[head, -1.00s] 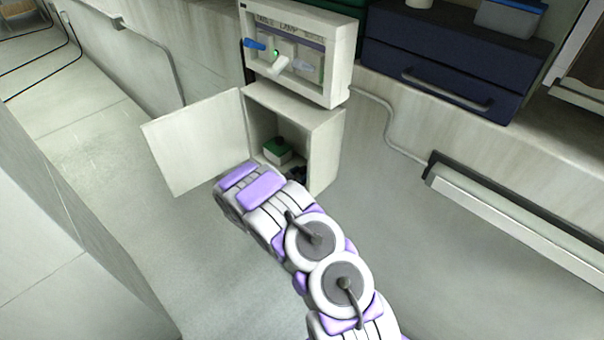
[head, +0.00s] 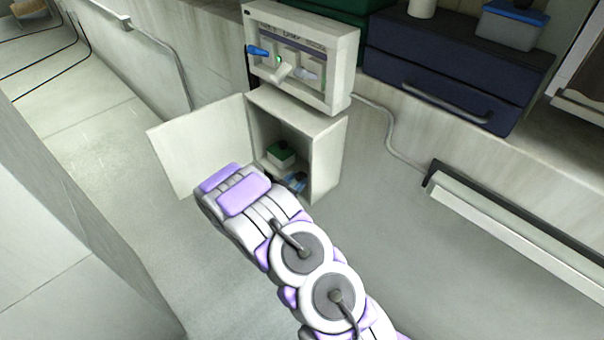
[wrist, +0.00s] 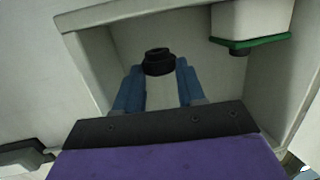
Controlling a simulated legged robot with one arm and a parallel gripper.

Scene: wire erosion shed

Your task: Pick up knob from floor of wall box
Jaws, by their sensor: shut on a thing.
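The wall box (head: 329,157) stands with its door swung open to the left. My gripper (wrist: 158,78) reaches into the box, with its two blue fingers on either side of the black knob (wrist: 160,62). The gripper is shut on the knob, which sits between the fingertips in the wrist view. In the head view the fingers (head: 294,181) show low inside the box opening, partly behind my wrist. The knob cannot be made out clearly there. Whether it touches the box floor cannot be told.
A small green-and-white box (head: 281,153) sits inside the wall box; it also shows in the wrist view (wrist: 250,44). The open door (head: 203,146) is left of my arm. A switch panel (head: 303,55) is above. A long rail (head: 515,222) runs along the right wall.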

